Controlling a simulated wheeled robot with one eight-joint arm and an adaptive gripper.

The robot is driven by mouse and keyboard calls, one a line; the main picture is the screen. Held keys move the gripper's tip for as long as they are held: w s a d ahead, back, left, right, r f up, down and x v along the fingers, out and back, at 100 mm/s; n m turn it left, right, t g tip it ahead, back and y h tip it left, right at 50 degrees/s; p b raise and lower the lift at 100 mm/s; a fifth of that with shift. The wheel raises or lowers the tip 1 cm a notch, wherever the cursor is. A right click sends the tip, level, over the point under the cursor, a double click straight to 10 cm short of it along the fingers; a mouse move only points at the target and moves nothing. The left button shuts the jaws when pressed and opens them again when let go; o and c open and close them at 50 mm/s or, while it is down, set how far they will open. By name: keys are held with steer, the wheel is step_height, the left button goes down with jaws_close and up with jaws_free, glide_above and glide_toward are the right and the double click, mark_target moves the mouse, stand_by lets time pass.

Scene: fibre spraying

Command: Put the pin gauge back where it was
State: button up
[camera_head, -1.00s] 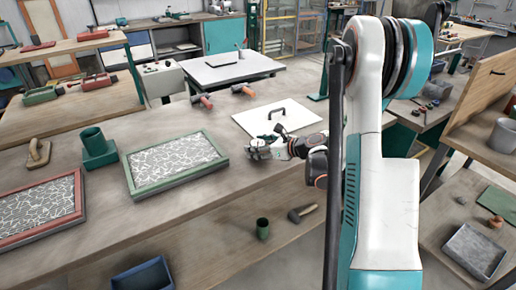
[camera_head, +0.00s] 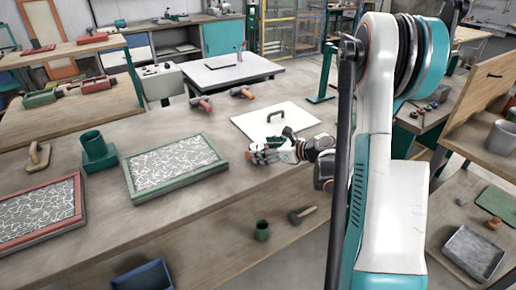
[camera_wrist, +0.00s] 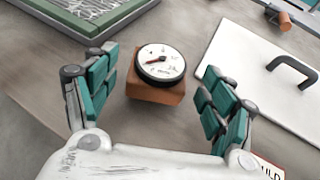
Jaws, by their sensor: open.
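The pin gauge, a round white dial with a black rim (camera_wrist: 161,63) on a brown block (camera_wrist: 155,92), stands upright on the wooden bench in the wrist view. My gripper (camera_wrist: 158,85) is open, with one teal-padded finger on each side of the gauge and visible gaps between.
A white board with a black handle (camera_head: 250,125) lies close by on the right. A green-framed fibre tray (camera_head: 222,165) lies to the left. A green cup on a base (camera_head: 98,150) and a red-framed tray (camera_head: 80,215) are farther left. Bare bench lies between.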

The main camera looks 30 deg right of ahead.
steer(key=p+v, duration=0.1)
steer(key=v, duration=0.7)
steer(key=shift+s+r+p, duration=0.1)
steer(key=shift+s+p, duration=0.1)
steer(key=shift+p, duration=0.15)
